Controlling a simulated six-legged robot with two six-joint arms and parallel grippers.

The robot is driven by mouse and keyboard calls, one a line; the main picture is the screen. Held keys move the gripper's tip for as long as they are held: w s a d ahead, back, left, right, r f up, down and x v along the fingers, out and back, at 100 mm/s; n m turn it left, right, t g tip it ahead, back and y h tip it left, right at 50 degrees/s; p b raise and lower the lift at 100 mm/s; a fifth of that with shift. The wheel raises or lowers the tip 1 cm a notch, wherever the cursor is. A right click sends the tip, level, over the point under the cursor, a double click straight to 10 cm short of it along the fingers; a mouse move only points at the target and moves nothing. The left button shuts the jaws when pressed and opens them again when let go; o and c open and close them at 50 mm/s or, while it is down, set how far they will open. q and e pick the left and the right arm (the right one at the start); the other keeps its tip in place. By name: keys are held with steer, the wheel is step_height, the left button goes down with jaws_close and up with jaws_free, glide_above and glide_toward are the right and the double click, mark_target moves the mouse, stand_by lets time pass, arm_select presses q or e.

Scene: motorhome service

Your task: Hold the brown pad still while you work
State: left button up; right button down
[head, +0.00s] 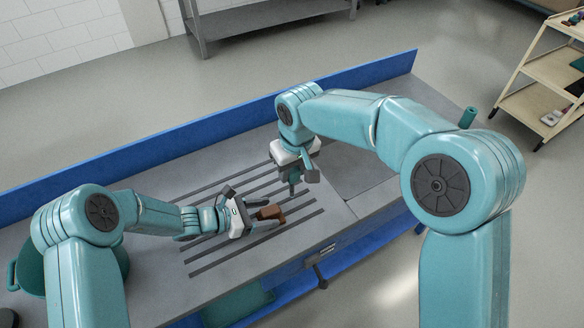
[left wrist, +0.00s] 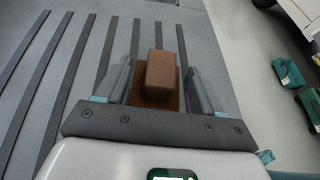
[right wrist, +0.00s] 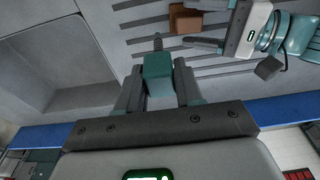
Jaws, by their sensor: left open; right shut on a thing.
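The brown pad (head: 270,212) lies on the dark-striped grey worktop. In the left wrist view the pad (left wrist: 161,72) is a flat brown base with a raised block on it. My left gripper (head: 256,212) is open, with its fingers on either side of the pad and gaps visible. My right gripper (head: 296,172) points down above the worktop, beyond the pad. In the right wrist view it is shut on a teal, block-like thing (right wrist: 158,68) with a thin dark tip. The pad also shows there (right wrist: 190,20), beside my left gripper.
A blue raised edge (head: 200,133) runs along the worktop's back. A shallow recess (right wrist: 70,65) lies beside the stripes. A teal bucket (head: 32,268) stands at the left. A clamp-like fitting (head: 320,272) sticks out at the front edge. A shelf cart (head: 545,75) stands apart at the right.

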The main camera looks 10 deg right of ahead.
arm_select(q)
steer(key=v, duration=1.1)
steer(key=shift+a, duration=0.35)
steer(key=shift+s+r, duration=0.1)
